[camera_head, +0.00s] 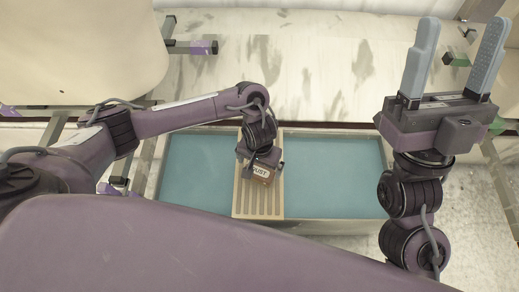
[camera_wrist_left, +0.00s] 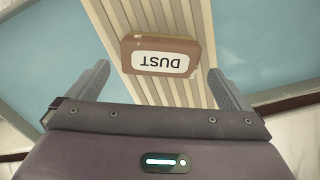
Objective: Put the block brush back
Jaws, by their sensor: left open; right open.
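The block brush (camera_head: 261,173) is a small brown block with a white label reading "DUST". It lies on a slatted wooden rack (camera_head: 243,205) in the head view. In the left wrist view the brush (camera_wrist_left: 160,41) sits ahead of my open left gripper (camera_wrist_left: 157,88), roughly centred between the two fingers, with its label facing the camera. My left gripper (camera_head: 264,168) is over the rack at the brush, its fingertips partly hidden in the head view. Whether the fingers touch the brush I cannot tell. My right gripper (camera_head: 455,58) is open and empty, raised at the upper right.
The rack spans a shallow basin with a teal surface (camera_head: 200,170) on its left and right. A pale streaked surface (camera_head: 300,60) lies behind. A beige rounded panel (camera_head: 75,55) stands at the upper left. Metal frame legs show at the left and right edges.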

